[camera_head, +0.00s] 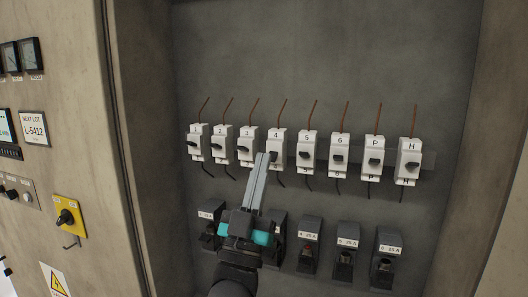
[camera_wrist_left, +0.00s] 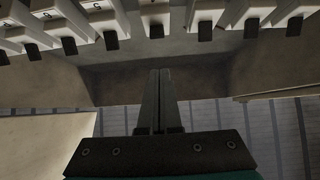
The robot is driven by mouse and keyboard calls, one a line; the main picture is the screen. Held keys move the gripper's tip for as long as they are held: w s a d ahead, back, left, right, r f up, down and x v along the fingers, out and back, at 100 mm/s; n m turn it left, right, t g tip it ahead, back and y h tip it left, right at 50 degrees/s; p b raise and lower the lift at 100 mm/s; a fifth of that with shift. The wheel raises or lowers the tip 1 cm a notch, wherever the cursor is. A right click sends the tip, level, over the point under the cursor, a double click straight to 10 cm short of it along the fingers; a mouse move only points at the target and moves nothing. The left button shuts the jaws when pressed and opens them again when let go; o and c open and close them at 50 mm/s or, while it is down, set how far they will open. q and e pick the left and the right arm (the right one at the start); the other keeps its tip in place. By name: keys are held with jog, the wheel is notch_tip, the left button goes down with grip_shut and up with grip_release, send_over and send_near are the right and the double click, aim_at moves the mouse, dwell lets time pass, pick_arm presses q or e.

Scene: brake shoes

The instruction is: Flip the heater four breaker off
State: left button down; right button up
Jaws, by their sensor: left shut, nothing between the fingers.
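The breaker labelled 4 (camera_head: 277,138) is a white block in a row on the grey back panel. Its dark toggle (camera_head: 275,156) shows at its lower part, just right of my fingertips. My left gripper (camera_head: 262,156) is shut and empty, its fingers pointing up toward the lower left of breaker 4. I cannot tell from this view whether they touch it. In the left wrist view the closed fingertips (camera_wrist_left: 160,72) lie below a row of breakers with dark toggles, with a visible gap in the picture. My right gripper is in neither view.
Breaker 3 (camera_head: 246,140) and breaker 5 (camera_head: 307,146) stand close on either side. Dark boxes with 25 A labels (camera_head: 309,240) sit below the row, partly behind my arm. A yellow rotary switch (camera_head: 67,216) is on the left cabinet face. The enclosure walls rise at both sides.

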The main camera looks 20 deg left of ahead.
pick_arm(q)
jog(key=f, duration=0.2)
jog(key=s+f, duration=0.1)
jog(key=s+f+b, duration=0.1)
jog(key=f, duration=0.1)
jog(key=shift+a+f, duration=0.1)
jog(key=shift+f, duration=0.2)
